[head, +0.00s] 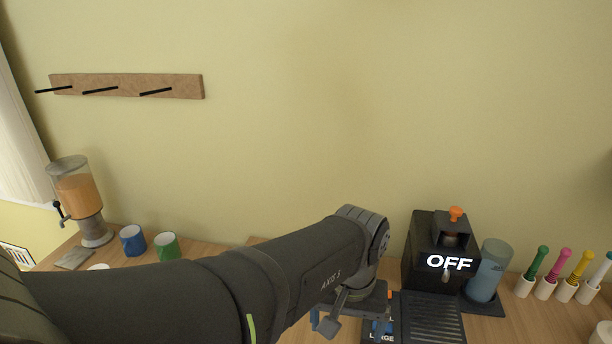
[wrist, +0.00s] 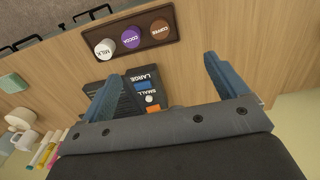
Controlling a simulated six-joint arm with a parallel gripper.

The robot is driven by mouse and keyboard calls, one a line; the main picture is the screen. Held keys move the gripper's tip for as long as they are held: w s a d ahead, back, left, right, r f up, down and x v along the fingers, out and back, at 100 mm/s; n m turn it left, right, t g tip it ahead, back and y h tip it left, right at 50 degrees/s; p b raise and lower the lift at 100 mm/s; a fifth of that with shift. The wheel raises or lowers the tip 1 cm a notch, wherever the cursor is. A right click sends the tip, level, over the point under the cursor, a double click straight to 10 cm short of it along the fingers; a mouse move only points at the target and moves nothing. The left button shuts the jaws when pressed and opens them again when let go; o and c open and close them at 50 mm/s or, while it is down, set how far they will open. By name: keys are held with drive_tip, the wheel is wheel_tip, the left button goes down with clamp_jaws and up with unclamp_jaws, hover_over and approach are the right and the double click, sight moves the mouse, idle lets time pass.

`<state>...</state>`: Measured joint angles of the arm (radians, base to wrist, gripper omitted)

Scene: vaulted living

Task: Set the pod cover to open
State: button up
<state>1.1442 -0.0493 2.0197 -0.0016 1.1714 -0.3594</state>
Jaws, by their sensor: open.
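The black coffee machine (head: 423,238) stands on the wooden counter in the head view, with a lit OFF on its front. A dark block with an orange knob (head: 456,213) sits on its top and looks like the pod cover; I cannot tell surely whether it is closed. My gripper (head: 350,322) is left of the machine, low by the control panel and apart from the knob. In the wrist view my gripper (wrist: 164,68) has its blue fingers wide apart with nothing between them. The SMALL and LARGE control panel (wrist: 125,88) shows partly behind the left finger.
A blue water tank (head: 490,270) and drip tray (head: 433,318) adjoin the machine. Several coloured-handled tools stand in white holders (head: 545,289) at right. A dark rack (wrist: 118,50) holds milk, cocoa and coffee pods. Blue (head: 132,241) and green (head: 166,246) mugs and a juice dispenser (head: 77,195) are at left.

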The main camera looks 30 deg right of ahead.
drive_tip(key=shift+s+d+f, duration=0.1)
drive_tip(key=c, duration=0.3)
drive_tip(key=s+d+n+g, duration=0.1)
drive_tip(key=n+g, duration=0.1)
drive_tip(key=shift+s+d+f+g+h, duration=0.3)
drive_tip(key=shift+s+d+f, duration=0.05)
drive_tip(key=c, duration=0.6)
drive_tip(key=shift+o, duration=0.2)
drive_tip(key=n+g+h, duration=0.4)
drive_tip(key=n+h, duration=1.2)
drive_tip(key=n, duration=0.5)
approach(451, 210)
drive_tip(key=x, duration=1.1)
drive_tip(key=shift+s+d, duration=0.15)
drive_tip(key=shift+s, duration=0.05)
clamp_jaws()
